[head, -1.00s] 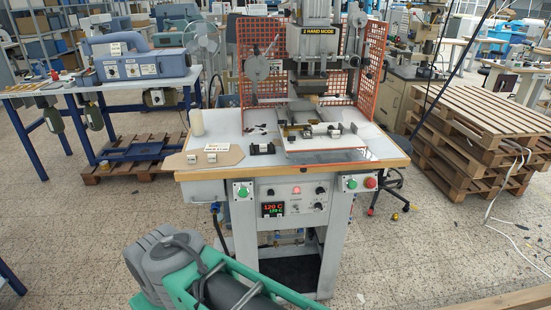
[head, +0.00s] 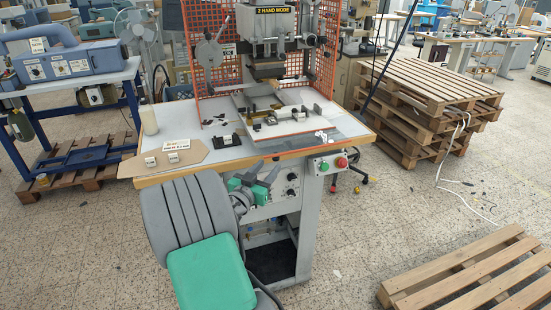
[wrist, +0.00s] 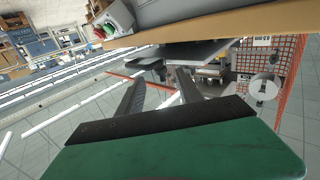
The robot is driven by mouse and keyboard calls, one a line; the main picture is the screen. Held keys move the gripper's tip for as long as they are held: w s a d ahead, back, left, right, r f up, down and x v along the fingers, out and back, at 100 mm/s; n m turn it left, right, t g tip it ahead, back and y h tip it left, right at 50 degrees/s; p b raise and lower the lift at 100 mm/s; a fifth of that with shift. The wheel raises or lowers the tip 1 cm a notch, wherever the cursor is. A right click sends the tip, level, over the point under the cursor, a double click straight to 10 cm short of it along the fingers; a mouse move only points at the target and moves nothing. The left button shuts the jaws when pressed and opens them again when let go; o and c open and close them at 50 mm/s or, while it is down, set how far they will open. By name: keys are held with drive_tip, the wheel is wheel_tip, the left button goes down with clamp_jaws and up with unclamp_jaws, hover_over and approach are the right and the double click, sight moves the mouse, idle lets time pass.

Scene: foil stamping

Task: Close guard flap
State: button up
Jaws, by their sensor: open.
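A flat, see-through panel with a thin orange edge, which looks like the guard flap (head: 345,128), lies low at the front of the stamping press (head: 270,45) on the worktable. Its outline is faint, and I cannot tell its exact angle. Orange mesh guards stand behind and beside the press; one mesh also shows in the wrist view (wrist: 283,62). My gripper (head: 257,173) is open and empty in front of the table's front edge, apart from the flap. Its two dark fingers (wrist: 160,84) show in the wrist view, with nothing between them.
A button box (head: 331,163) hangs under the front edge at right. Wooden pallets (head: 430,100) are stacked to the right, and another pallet (head: 465,275) lies nearer.

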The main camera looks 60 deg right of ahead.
sight(274, 160)
drive_tip(key=d+p, duration=0.1)
drive_tip(key=d, duration=0.5)
drive_tip(key=shift+d, duration=0.25)
drive_tip(key=shift+c, duration=0.3)
clamp_jaws()
idle(0.6)
